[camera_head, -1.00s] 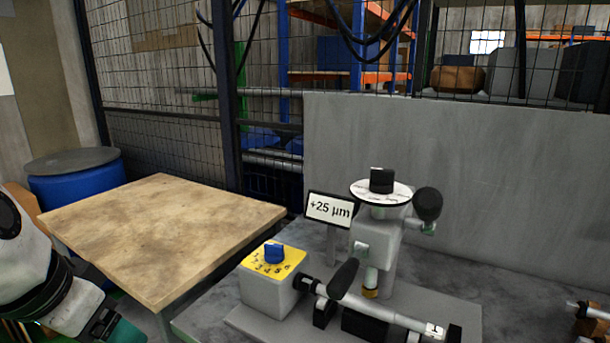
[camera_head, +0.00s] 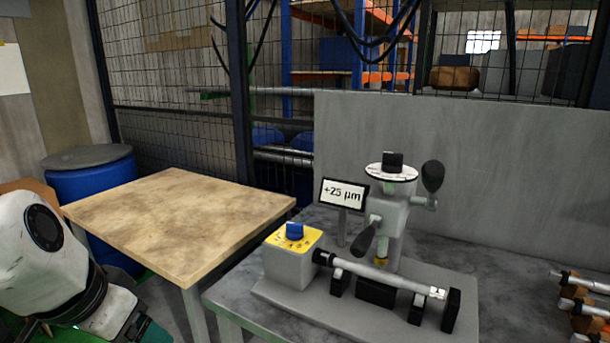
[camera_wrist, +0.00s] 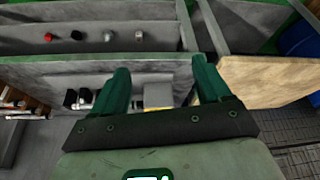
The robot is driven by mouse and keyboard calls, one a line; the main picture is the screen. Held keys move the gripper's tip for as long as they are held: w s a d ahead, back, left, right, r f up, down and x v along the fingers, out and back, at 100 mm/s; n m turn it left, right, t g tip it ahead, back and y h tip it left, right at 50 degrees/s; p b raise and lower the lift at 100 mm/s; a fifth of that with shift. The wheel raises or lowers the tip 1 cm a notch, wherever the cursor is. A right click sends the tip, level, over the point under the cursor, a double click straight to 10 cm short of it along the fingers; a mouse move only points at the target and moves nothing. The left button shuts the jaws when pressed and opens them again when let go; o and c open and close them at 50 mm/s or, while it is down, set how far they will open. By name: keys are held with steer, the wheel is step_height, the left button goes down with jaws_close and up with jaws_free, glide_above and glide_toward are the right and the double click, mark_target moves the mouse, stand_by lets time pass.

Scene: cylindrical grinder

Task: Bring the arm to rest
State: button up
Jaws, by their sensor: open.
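My arm, white with a dark joint ring, shows at the lower left of the head view; my gripper's fingers are not in that view. In the wrist view my gripper (camera_wrist: 160,92) has two green fingers spread apart with nothing held between them. Past the fingers the grey grinder bench and its yellow-topped box (camera_wrist: 158,96) show, partly hidden by the fingers. In the head view the grinder (camera_head: 392,215) stands on the bench with a cylindrical bar (camera_head: 385,274) lying across its supports. A sign (camera_head: 343,194) reads +25 µm. A blue knob (camera_head: 294,231) sits on the yellow-topped box.
A wooden table (camera_head: 180,222) stands left of the bench, close to my arm. A blue barrel (camera_head: 93,190) is behind it. A grey panel (camera_head: 470,180) rises behind the grinder. Several bars lie on a rack (camera_head: 585,306) at the right. Wire mesh fencing closes the back.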

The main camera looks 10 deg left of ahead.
steer(key=w+d+f+h, duration=0.1)
steer(key=w+d+f, duration=0.3)
steer(key=d, duration=0.5)
steer(key=w+d+f+p, duration=0.1)
steer(key=w+d+f, duration=0.1)
steer(key=d+f, duration=0.6)
steer(key=w+d+f+h, duration=0.15)
steer(key=d+f, duration=0.25)
steer(key=d, duration=0.6)
steer(key=s+d+f+g, duration=0.1)
steer(key=s+d+f, duration=0.3)
steer(key=d, duration=0.5)
steer(key=s+d+f+g, duration=0.1)
steer(key=s+d+f, duration=0.1)
steer(key=d+f, duration=0.5)
steer(key=s+d+f+y, duration=0.1)
steer(key=s+d, duration=0.2)
steer(key=s, duration=0.5)
steer(key=s+d+f+n+g+y+p, duration=0.1)
steer(key=s+d, duration=0.3)
steer(key=s, duration=0.4)
steer(key=s+d+f+y, duration=0.1)
steer(key=s+d, duration=0.2)
steer(key=s, duration=0.5)
steer(key=shift+s+d+f+g, duration=0.15)
steer(key=shift+d+f+g, duration=0.15)
steer(key=shift+d+f, duration=0.1)
steer(key=shift+c, duration=0.3)
